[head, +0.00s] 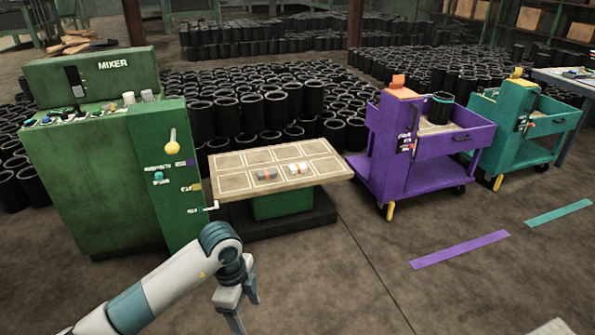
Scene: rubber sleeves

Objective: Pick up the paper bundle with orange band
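A small white bundle with an orange band (298,167) lies on the tan tabletop (235,190), right of its middle. Next to it on the left lies a similar-sized greyish bundle (265,174); its band colour is too small to tell. The two lie apart. My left gripper (246,314) hangs in front of the table, low and toward me, clear of both bundles. Its two fingers point down and look spread, with nothing between them. My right gripper is not in view.
A green mixer cabinet (90,180) with levers stands at the table's left. A purple cart (430,150) and a teal cart (520,130) stand to the right. Stacked black sleeves (270,110) fill the floor behind. The floor at front right is open, marked with purple (460,249) and teal (558,212) strips.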

